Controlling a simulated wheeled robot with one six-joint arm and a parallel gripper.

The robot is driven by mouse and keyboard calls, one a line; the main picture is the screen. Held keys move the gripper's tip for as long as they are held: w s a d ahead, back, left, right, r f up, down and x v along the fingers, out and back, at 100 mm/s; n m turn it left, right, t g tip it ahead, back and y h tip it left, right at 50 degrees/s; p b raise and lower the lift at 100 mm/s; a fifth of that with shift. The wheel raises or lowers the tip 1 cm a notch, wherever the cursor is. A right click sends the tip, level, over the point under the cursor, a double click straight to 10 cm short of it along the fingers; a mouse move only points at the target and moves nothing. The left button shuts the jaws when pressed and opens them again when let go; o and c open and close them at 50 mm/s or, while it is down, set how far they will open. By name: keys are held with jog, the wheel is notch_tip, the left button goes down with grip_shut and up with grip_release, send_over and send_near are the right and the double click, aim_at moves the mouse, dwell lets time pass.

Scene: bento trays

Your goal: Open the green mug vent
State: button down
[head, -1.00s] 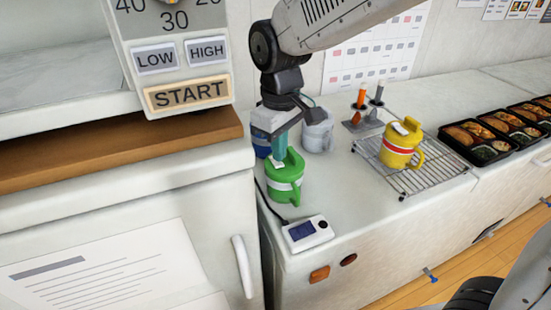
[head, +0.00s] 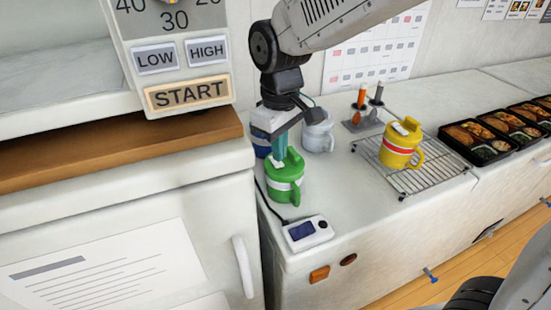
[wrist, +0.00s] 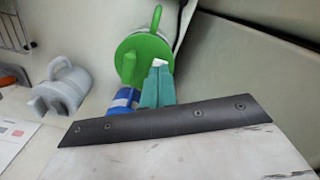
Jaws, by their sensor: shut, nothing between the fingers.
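The green mug (head: 285,181) stands upright on the white counter, with a white band around its side and its handle toward the right. A small white vent tab (head: 277,163) shows on its green lid. My gripper (head: 279,151) is shut and empty, its teal fingers pointing down at the lid beside the tab. In the wrist view, the green mug (wrist: 140,55) lies just past the teal fingertips (wrist: 157,66), with the white tab at the tips. Whether the fingers touch the tab, I cannot tell.
A blue mug (head: 261,145) and a grey-white mug (head: 319,135) stand close behind. A yellow mug (head: 398,145) is on a wire rack (head: 440,170). A small device with a display (head: 307,232) lies in front. Bento trays (head: 470,138) are at right.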

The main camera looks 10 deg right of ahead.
aim_at(279, 164)
jog(key=shift+f, duration=0.95)
dwell(1.4)
jog(key=shift+r, duration=3.55)
